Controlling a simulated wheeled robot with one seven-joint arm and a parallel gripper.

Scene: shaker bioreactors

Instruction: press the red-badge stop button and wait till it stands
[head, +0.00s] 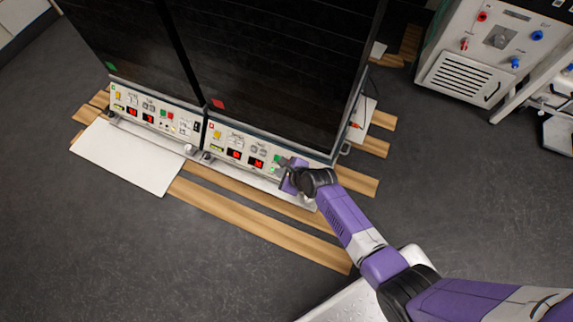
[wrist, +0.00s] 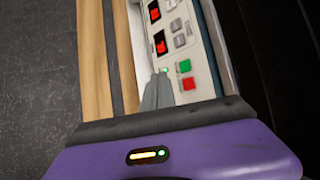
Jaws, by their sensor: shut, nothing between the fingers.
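Two dark-fronted shaker units stand side by side. The right one bears a red badge (head: 217,104), the left one a green badge (head: 110,66). My gripper (head: 284,180) is at the right end of the red-badge unit's control panel (head: 225,146). In the wrist view my gripper's fingers (wrist: 160,78) are shut and empty, pointing at the panel. The red button (wrist: 188,84) and the green button (wrist: 185,65) lie just right of the fingers. I cannot tell whether the fingertips touch the panel. A small green light (wrist: 164,70) shows by the tips. In the head view my gripper hides the red button.
The green-badge unit's panel (head: 155,112) has similar buttons and red displays. A white board (head: 130,157) and wooden slats (head: 260,222) lie in front of the units. A white machine (head: 490,50) stands at upper right. The dark floor in front is clear.

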